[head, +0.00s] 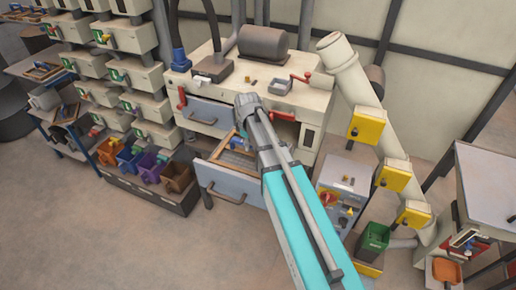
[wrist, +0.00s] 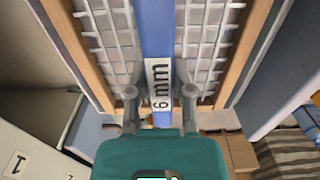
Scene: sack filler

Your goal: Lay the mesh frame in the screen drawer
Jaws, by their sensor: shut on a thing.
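The mesh frame has a wooden rim, pale wire mesh and a blue centre bar (wrist: 155,25) with a "6 mm" label. My gripper (wrist: 160,92) is shut on this bar in the wrist view, one finger on each side. In the head view, part of the frame's wooden rim (head: 222,146) shows in or above the open lower drawer (head: 228,184), the screen drawer by its look. My arm hides the gripper and the rest of the frame there. I cannot tell whether the frame touches the drawer floor.
A closed drawer (head: 208,115) sits above the open one in the cream machine. A control box (head: 345,185) and a slanted tube with yellow boxes (head: 367,126) stand at right. Coloured bins (head: 148,165) stand at left. The floor in front is clear.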

